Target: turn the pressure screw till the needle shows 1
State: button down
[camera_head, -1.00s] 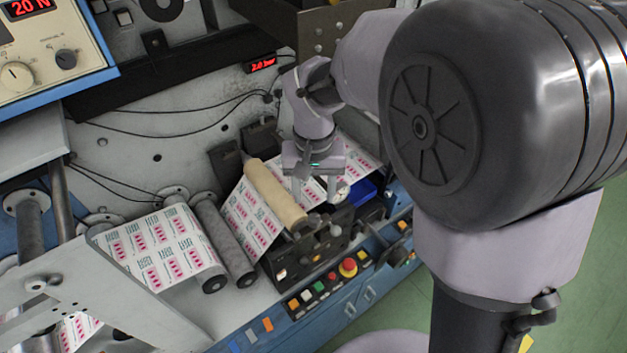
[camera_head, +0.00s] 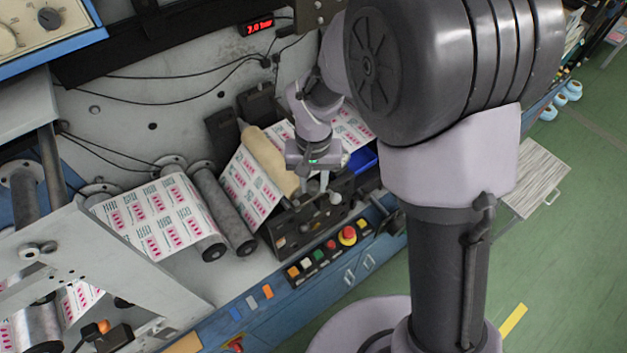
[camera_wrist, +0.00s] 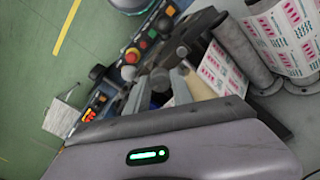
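My gripper (camera_head: 314,186) points down over the front bracket (camera_head: 290,232) at the right end of the tan roller (camera_head: 267,160). Its two fingers are apart, with nothing seen between them. In the wrist view the fingers of my gripper (camera_wrist: 160,92) also stand apart, above dark machine parts. A small pale round part (camera_head: 336,198) shows just right of the fingers; I cannot tell if it is a screw head or a dial. The pressure screw and the needle cannot be made out; my gripper may hide them.
A row of buttons with a red mushroom button (camera_head: 347,235) runs along the front edge, close below my gripper. The printed web (camera_head: 160,215) runs over rollers to the left. A red display (camera_head: 257,26) appears to read 2.0 bar.

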aim_at(314, 184)
jog(key=shift+n, duration=0.3)
jog(key=n, duration=0.4)
jog(key=n+p, duration=0.1)
jog(key=n, duration=0.4)
dwell(0.3)
jog(key=shift+w, duration=0.1)
dwell(0.3)
jog(key=c, duration=1.1)
grip_release()
notch_tip(314, 184, up, 18)
jog(key=p, duration=0.2)
jog(key=shift+f+p, duration=0.25)
jog(key=shift+p, duration=0.1)
